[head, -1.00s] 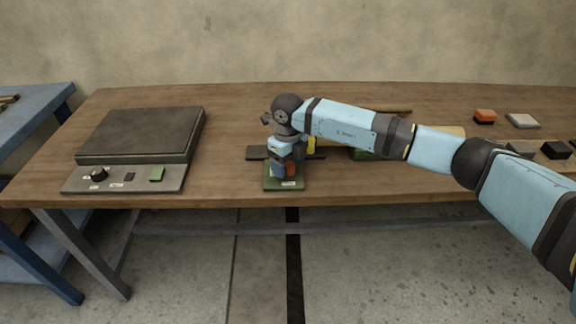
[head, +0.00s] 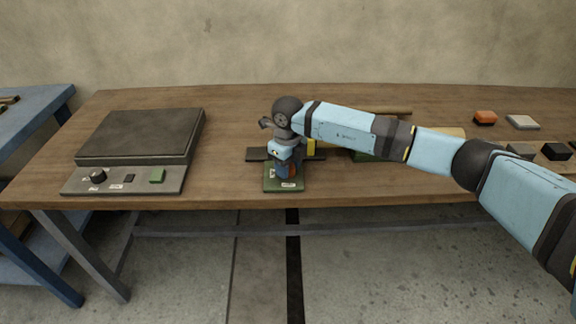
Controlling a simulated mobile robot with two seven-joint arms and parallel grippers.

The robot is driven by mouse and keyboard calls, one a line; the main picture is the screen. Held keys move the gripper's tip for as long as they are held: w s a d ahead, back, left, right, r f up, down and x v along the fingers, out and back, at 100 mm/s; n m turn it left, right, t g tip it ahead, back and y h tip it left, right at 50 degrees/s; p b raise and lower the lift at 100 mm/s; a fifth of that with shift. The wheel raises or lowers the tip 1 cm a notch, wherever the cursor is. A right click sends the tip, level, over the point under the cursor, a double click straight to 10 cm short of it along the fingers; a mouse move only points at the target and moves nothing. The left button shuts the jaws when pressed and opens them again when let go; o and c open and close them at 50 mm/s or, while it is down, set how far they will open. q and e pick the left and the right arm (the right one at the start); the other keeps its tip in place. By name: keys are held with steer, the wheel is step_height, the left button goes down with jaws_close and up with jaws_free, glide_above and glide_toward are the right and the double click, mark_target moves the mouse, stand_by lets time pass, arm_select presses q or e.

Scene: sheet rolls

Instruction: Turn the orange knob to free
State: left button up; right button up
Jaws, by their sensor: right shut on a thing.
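The orange knob (head: 293,169) stands on a small green base plate (head: 271,187) near the table's front edge. It is mostly hidden by my right gripper (head: 287,174), which points down from above and is shut on it. Only a sliver of orange shows at the right of the fingers. A small white label (head: 289,185) lies at the front of the plate; its text is too small to read. My left gripper is not in view.
An orange block (head: 485,117) and several other blocks lie at the far right. The table's middle left is clear.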

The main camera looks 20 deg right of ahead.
steer(key=n, duration=0.3)
steer(key=n+b, duration=0.1)
steer(key=n, duration=0.1)
steer(key=shift+n, duration=0.3)
steer(key=n, duration=0.3)
steer(key=shift+n+b, duration=0.3)
steer(key=shift+b, duration=0.1)
steer(key=n, duration=0.2)
steer(key=shift+n+b, duration=0.3)
steer(key=shift+n, duration=1.3)
steer(key=shift+n+b, duration=0.45)
steer(key=shift+n, duration=0.65)
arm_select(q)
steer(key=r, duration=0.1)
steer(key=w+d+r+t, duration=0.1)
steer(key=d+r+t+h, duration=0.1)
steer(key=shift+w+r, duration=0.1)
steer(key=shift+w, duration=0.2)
arm_select(e)
steer(key=shift+n, duration=0.3)
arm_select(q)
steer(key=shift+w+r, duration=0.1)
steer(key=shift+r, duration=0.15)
